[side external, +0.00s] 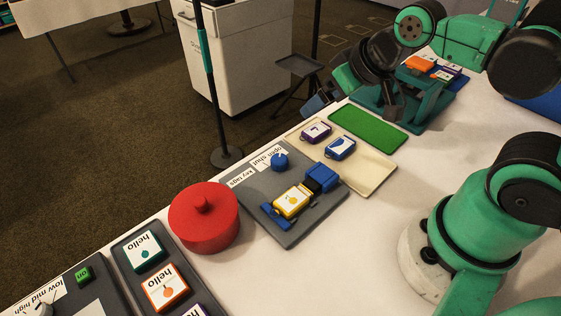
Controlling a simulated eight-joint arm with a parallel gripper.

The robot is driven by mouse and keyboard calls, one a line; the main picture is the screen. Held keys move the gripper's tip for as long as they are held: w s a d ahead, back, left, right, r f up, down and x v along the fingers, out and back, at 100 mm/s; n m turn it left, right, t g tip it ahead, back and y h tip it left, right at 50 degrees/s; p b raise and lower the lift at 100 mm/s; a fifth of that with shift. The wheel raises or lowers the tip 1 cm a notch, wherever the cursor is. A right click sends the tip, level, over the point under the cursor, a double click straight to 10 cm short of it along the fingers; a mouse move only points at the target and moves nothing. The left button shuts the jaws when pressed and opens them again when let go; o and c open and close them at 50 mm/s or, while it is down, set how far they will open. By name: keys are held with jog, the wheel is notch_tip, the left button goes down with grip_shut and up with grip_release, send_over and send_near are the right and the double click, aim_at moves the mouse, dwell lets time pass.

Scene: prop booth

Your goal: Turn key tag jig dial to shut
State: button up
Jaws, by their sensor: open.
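The key tag jig is a grey board (318,224) in the middle of the side external view, with a "key tags" label. Its dial is a round blue knob (280,161) near the board's far edge, beside a white label (268,157) reading "open" and "shut". I cannot tell which word the dial points to. A yellow tag (292,201) lies between blue clamp parts (320,178) on the board. My gripper (318,104) is open, up and to the right of the dial in the picture, apart from it. Its fingertips are small and dark here.
A red lidded pot (204,218) stands left of the jig. A cream tray (370,178) with two tags and a green mat (368,128) lie to the right. A dark tray (150,297) of "hello" tags is front left. A thin pole (212,90) rises behind the table.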

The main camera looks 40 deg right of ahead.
jog(key=shift+c, duration=0.9)
jog(key=shift+w+a+m+g, duration=0.2)
jog(key=shift+w+m+g, duration=0.05)
jog(key=shift+m+g, duration=0.05)
jog(key=m+g, duration=0.6)
jog(key=m, duration=0.1)
send_over(279, 158)
jog(key=f, duration=0.6)
jog(key=shift+s+d, duration=0.1)
jog(key=shift+d, duration=0.15)
jog(key=shift+a+f+m, duration=0.2)
jog(key=shift+f+m, duration=0.1)
jog(key=shift+f, duration=2.85)
